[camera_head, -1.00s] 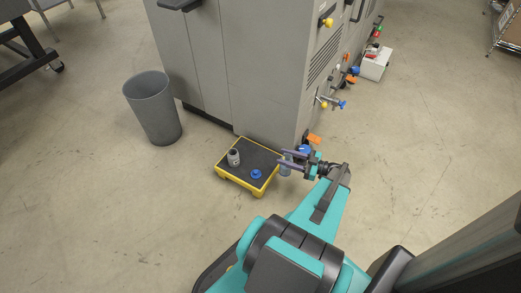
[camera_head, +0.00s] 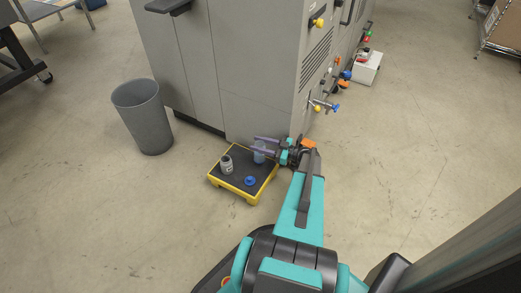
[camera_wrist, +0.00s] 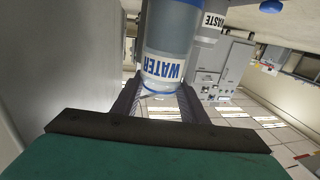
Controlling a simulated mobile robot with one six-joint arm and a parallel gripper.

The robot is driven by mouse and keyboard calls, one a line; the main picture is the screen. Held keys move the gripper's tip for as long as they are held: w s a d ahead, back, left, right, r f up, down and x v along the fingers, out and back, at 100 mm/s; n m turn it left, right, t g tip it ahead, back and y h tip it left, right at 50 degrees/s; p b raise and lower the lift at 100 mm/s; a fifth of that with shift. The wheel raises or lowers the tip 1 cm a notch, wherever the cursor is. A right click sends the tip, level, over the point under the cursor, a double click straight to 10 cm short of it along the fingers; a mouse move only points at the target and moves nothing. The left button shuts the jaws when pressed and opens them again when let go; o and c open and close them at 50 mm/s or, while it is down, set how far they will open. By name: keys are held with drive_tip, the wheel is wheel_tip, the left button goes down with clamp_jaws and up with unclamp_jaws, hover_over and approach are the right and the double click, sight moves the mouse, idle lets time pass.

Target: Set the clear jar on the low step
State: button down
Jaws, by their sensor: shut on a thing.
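The clear jar (camera_head: 260,156) is between the fingers of my gripper (camera_head: 257,145), which is shut on it. In the wrist view the jar (camera_wrist: 176,40) is bluish and see-through, with a white label reading "WATER". The low step (camera_head: 239,195) is yellow with a dark top. The jar appears over the step's far right part, upright; I cannot tell whether its base touches the top. A smaller pale jar with a dark cap (camera_head: 226,165) stands on the step's left side; the wrist view shows a "WASTE" label (camera_wrist: 214,18) behind the held jar.
A blue round object (camera_head: 250,181) sits on the step near its front. The grey machine cabinet (camera_head: 250,75) rises right behind the step, with knobs and valves on its right side. A grey bin (camera_head: 143,118) stands at the left. Floor in front is clear.

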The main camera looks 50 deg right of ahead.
idle(0.3)
drive_tip(key=shift+f+b, duration=0.9)
drive_tip(key=shift+f, duration=0.9)
drive_tip(key=c, duration=1)
unclamp_jaws()
drive_tip(key=shift+c, duration=0.2)
drive_tip(key=p+v, duration=0.4)
drive_tip(key=v, duration=0.8)
